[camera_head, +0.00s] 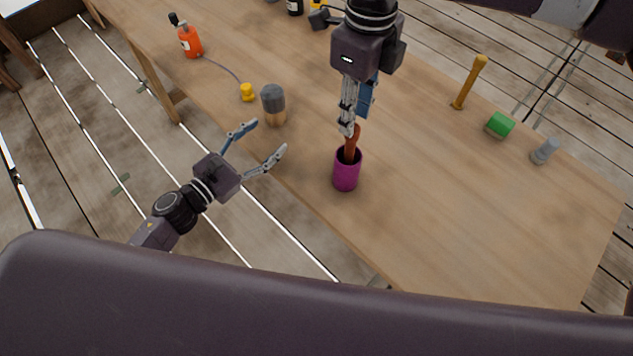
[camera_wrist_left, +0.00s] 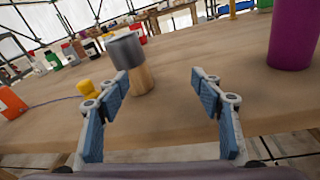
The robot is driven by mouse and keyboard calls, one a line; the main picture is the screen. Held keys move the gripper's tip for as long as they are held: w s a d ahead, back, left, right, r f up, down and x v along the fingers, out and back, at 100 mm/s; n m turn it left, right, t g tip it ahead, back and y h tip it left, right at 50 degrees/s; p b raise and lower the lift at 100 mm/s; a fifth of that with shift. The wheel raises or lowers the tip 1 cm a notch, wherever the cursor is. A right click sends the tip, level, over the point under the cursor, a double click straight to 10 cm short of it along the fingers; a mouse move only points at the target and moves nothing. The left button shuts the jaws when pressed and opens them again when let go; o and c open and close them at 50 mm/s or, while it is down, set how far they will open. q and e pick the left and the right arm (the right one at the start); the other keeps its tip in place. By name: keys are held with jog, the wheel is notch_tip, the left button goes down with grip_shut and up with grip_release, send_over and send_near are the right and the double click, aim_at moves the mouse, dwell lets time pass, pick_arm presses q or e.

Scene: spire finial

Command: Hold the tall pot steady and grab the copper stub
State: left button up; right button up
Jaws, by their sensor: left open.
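The tall magenta pot (camera_head: 346,174) stands upright near the table's front edge. It also shows in the left wrist view (camera_wrist_left: 293,36) at the upper right, cut off by the frame. The copper stub (camera_head: 351,150) sticks up out of the pot's mouth, slightly tilted; its lower part is hidden inside. My right gripper (camera_head: 348,130) points down from above, its fingertips at the stub's top. Its fingers are seen nearly edge-on, so its grip is unclear. My left gripper (camera_head: 262,142) is open and empty, left of the pot, near the table edge and apart from the pot.
A grey-topped wooden cylinder (camera_head: 274,104) stands close beyond my left gripper. A yellow piece (camera_head: 247,92) and an orange bottle (camera_head: 190,42) are further left. A yellow peg (camera_head: 469,82), green block (camera_head: 499,125) and grey piece (camera_head: 544,151) are at right. The table right of the pot is clear.

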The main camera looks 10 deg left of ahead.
aim_at(336, 175)
pick_arm(q)
jog(key=s+d+g+h, duration=0.1)
jog(key=s+d+h, duration=0.1)
jog(key=s+d, duration=0.1)
jog(key=s+d+m+g+h, duration=0.1)
jog(key=s+d, duration=0.2)
jog(key=d, duration=0.3)
jog(key=s+d+g+h, duration=0.1)
jog(key=s+d+h, duration=0.1)
jog(key=s+d, duration=0.2)
jog(key=shift+d+r+h, duration=0.25)
jog(key=shift+d+h, duration=0.05)
jog(key=shift+d, duration=0.45)
jog(key=x, duration=0.7)
jog(key=shift+w+d, duration=0.15)
jog(key=shift+d, duration=0.05)
jog(key=c, duration=1.3)
